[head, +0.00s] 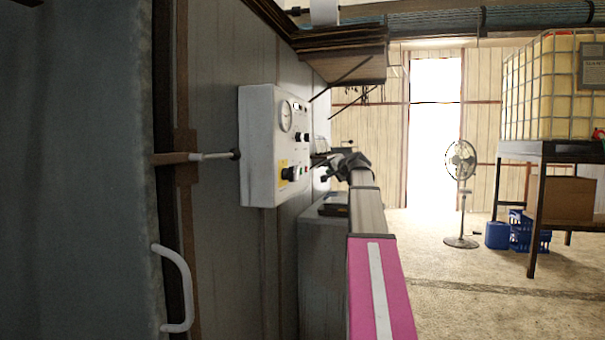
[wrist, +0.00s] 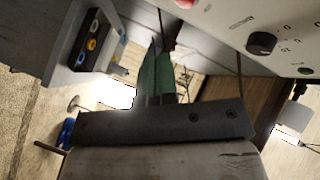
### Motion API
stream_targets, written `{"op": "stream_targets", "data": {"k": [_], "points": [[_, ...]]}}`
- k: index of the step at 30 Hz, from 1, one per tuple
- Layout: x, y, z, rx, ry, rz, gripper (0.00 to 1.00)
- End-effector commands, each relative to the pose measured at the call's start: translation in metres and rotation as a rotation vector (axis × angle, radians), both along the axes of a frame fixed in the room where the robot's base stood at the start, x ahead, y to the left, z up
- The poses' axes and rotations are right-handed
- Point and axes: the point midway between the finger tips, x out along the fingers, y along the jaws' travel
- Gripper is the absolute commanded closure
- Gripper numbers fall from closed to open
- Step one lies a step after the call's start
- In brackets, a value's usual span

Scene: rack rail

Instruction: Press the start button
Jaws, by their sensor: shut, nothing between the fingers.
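The white control box (head: 259,150) is fixed to the grey wall left of centre in the head view. It bears a round gauge, black knobs, a yellow plate with a black switch (head: 289,174), and a small green button (head: 302,170) near its lower right. In the wrist view its face (wrist: 215,22) fills the upper right, with a black knob (wrist: 262,43) and a green button (wrist: 305,71). Labels are too small to read, so I cannot tell which is the start button. My gripper (wrist: 157,50) is shut and empty, green fingers together. In the head view it is just right of the box.
A grey cabinet (head: 322,260) stands below the control box. A fan (head: 461,165) stands on open floor behind.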

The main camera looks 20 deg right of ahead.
Motion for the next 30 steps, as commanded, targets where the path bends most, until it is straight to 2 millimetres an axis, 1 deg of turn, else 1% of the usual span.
{"op": "stream_targets", "data": {"k": [12,18,23,30], "points": [[0.03,0.043,0.0,0.0,0.001,0.001,1.0],[0.04,0.058,0.0,-0.001,0.001,0.001,1.0],[0.044,0.064,0.0,0.0,0.0,0.0,1.0],[0.044,0.065,0.0,0.001,0.0,-0.002,1.0]]}}
